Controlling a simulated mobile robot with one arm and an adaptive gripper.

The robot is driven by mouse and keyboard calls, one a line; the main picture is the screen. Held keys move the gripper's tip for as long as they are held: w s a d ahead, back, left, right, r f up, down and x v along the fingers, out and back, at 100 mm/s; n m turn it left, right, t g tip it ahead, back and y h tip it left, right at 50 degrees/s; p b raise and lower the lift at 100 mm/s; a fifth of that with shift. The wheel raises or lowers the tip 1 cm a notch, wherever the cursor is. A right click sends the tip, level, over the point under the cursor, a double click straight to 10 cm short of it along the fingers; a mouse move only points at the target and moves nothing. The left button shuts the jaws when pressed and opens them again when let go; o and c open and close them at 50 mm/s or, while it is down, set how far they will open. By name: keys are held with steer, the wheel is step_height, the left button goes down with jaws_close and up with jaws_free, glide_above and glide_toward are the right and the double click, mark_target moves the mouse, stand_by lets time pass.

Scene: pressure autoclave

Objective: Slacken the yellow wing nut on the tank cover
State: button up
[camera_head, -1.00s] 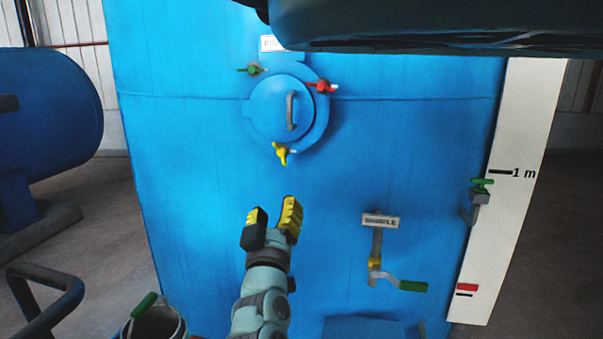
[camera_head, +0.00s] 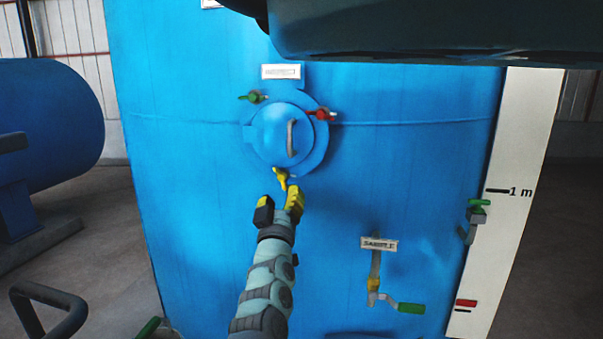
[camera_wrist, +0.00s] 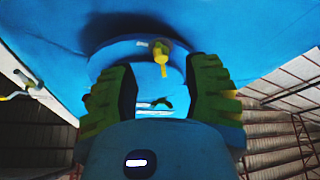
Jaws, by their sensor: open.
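The yellow wing nut (camera_head: 281,178) sits at the bottom edge of the round blue tank cover (camera_head: 274,135), which has a grey handle. My gripper (camera_head: 280,207) is open and empty just below the wing nut, its yellow-padded fingers pointing up toward it. In the wrist view the wing nut (camera_wrist: 161,56) hangs beyond and between the open fingers (camera_wrist: 165,90), nearer the right one. I cannot tell from the head view whether a finger touches it. A green wing nut (camera_head: 253,97) is at the cover's upper left and a red one (camera_head: 321,115) at its upper right.
A sample valve (camera_head: 375,288) with a green-tipped lever is low to the right of my arm. A white level scale (camera_head: 505,200) with a green-handled valve (camera_head: 477,207) stands at the tank's right. A dark blue cylinder (camera_head: 50,110) is at the left.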

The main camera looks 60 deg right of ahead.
mark_target(283, 182)
steer(key=shift+p+x, duration=0.6)
steer(key=shift+x, duration=1.7)
steer(key=shift+w+d+r, duration=0.1)
steer(key=shift+d+r, duration=0.05)
steer(key=shift+d, duration=0.05)
steer(key=shift+o, duration=0.4)
jaws_close()
